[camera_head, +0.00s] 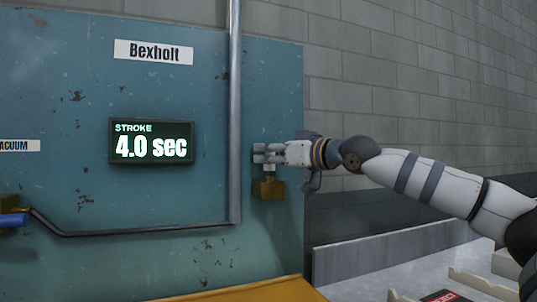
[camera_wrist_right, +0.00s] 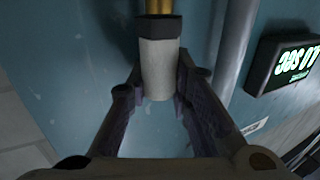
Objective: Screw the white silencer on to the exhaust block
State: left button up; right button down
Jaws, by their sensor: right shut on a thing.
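The brass exhaust block (camera_head: 268,189) is on the teal machine panel, right of the grey vertical pipe. My right gripper (camera_head: 268,153) is just above it, reaching in from the right. In the right wrist view my right gripper (camera_wrist_right: 158,88) is shut on the white silencer (camera_wrist_right: 158,58), with one finger on each side. A dark collar at the silencer's end meets the brass part (camera_wrist_right: 160,6) in line. In the head view, a short pale piece shows between gripper and block. I cannot tell how far the thread is engaged. My left gripper is not in view.
The grey vertical pipe (camera_head: 235,110) runs close to the left of my right gripper. A lit display (camera_head: 151,141) reads "STROKE 4.0 sec". A blue tube (camera_head: 14,220) sits at a brass fitting on the far left. A yellow edge (camera_head: 250,291) lies below, with a pale surface at lower right.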

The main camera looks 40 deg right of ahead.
jog(key=shift+a+f+m+h, duration=0.15)
jog(key=shift+m+h, duration=0.15)
jog(key=shift+h, duration=0.3)
jog(key=m+h, duration=0.3)
jog(key=h, duration=0.1)
jog(key=shift+h, duration=0.3)
jog(key=m+g+h, duration=0.2)
jog(key=m+h, duration=0.1)
jog(key=h, duration=0.1)
jog(key=shift+h, duration=0.4)
jog(key=c, duration=1.4)
grip_release()
jog(key=shift+d, duration=0.2)
